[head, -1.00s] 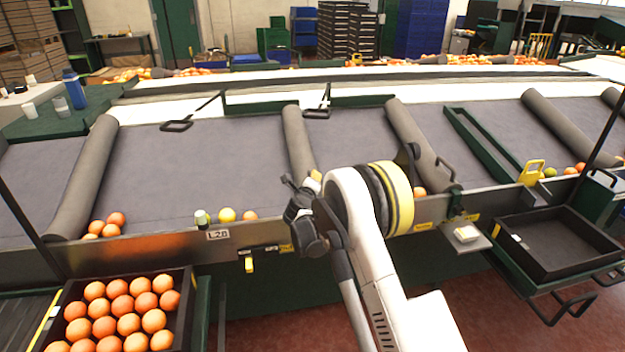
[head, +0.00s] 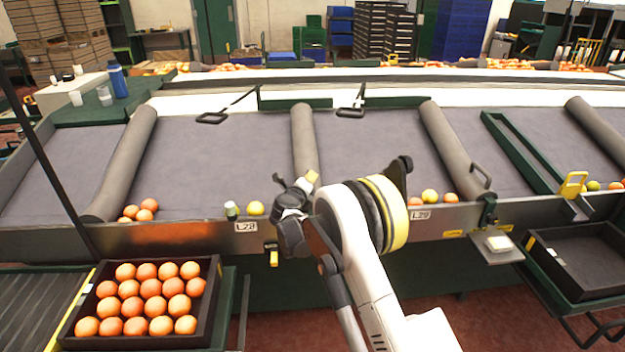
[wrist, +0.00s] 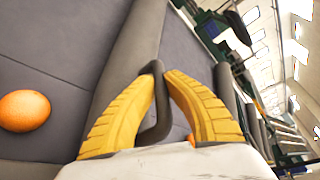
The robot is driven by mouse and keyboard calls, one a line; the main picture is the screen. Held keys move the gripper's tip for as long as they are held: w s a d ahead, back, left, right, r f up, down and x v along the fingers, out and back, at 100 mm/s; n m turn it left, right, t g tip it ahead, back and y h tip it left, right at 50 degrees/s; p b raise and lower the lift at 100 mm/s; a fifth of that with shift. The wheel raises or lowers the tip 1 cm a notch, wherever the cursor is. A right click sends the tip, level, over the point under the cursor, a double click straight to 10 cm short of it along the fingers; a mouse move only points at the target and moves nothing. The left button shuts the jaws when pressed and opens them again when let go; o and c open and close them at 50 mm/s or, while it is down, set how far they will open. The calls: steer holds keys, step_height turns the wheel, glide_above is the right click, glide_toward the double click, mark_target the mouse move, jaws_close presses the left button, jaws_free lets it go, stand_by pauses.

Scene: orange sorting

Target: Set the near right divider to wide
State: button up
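A grey padded divider (head: 303,135) stands between two sloping grey bays in the middle of the head view. My gripper (head: 312,178) is at its near end and hides its handle there. In the wrist view my yellow fingers (wrist: 160,78) are closed about the dark loop handle (wrist: 152,135), one on each side. The padded divider (wrist: 128,52) runs just behind the handle. I cannot tell in the head view where the divider's near end meets the front rail.
Another divider (head: 448,150) with its own handle stands to the right, one (head: 125,160) to the left. Loose fruit lies along the front rail (head: 180,236), including an orange (wrist: 24,111). A full crate (head: 215,300) stands at front left, an empty tray (head: 592,285) at right.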

steer(key=shift+o, duration=1.2)
steer(key=shift+a, duration=0.3)
steer(key=v, duration=1.2)
steer(key=shift+d, duration=0.1)
